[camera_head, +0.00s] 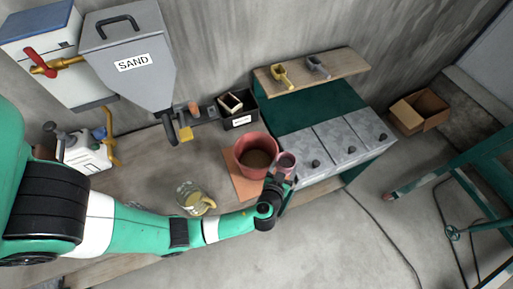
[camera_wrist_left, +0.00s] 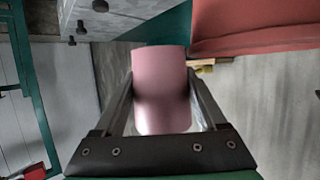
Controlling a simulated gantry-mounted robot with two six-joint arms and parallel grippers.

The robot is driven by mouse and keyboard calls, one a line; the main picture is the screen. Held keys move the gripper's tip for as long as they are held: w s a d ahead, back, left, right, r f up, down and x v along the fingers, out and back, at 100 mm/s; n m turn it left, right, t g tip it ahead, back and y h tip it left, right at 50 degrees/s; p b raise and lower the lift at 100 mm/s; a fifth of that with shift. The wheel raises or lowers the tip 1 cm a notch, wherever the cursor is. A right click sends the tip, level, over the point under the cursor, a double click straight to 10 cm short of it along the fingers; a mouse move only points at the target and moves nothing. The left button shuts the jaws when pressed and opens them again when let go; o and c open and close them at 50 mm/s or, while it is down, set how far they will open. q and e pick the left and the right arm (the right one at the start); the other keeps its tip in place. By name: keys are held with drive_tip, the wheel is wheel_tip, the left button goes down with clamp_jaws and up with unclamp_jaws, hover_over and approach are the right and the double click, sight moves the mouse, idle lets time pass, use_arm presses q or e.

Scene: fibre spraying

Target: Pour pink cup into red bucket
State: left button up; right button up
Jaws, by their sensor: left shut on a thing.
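The pink cup (camera_head: 287,161) is held by my left gripper (camera_head: 282,175) beside the right rim of the red bucket. In the left wrist view the pink cup (camera_wrist_left: 162,88) fills the space between the two fingers of the left gripper (camera_wrist_left: 162,100), which are shut on its sides. The red bucket (camera_head: 242,148) stands on an orange board with brown material inside it. Its red wall also shows at the upper right of the left wrist view (camera_wrist_left: 250,25). The cup's contents are hard to make out. My right gripper is not in view.
A glass jug (camera_head: 194,198) stands on the bench left of the bucket. A sand hopper (camera_head: 130,60) hangs on the wall. A black bin (camera_head: 241,110) sits behind the bucket, and grey lidded boxes (camera_head: 335,145) stand to the right. A cardboard box (camera_head: 420,110) is farther right.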

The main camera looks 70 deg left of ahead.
sight(282, 159)
use_arm(q)
drive_tip(key=shift+s+a+r+n+b, duration=0.1)
drive_tip(key=shift+a+r+n+b, duration=0.2)
drive_tip(key=shift+r+b, duration=0.25)
drive_tip(key=shift+s+a+r+n+h+b, duration=0.2)
drive_tip(key=shift+r+n+h+b, duration=0.1)
drive_tip(key=shift+r+n+h, duration=0.15)
drive_tip(key=shift+s+a+r+t+h, duration=0.1)
drive_tip(key=shift+a+r+t+h, duration=0.15)
drive_tip(key=shift+r+t, duration=0.1)
drive_tip(key=a+n+h+p, duration=0.1)
drive_tip(key=p, duration=0.1)
drive_tip(key=s+a+n+t+h+p, duration=0.1)
drive_tip(key=n+p, duration=0.1)
drive_tip(key=shift+s+a+r, duration=0.1)
drive_tip(key=shift+s+r, duration=0.05)
drive_tip(key=shift+r, duration=0.05)
drive_tip(key=shift+s+a, duration=0.1)
drive_tip(key=shift+a, duration=0.05)
drive_tip(key=shift+a+r+n+t+h+p, duration=0.1)
drive_tip(key=shift+r+n+t+h+p, duration=0.25)
drive_tip(key=shift+n+h+p, duration=0.5)
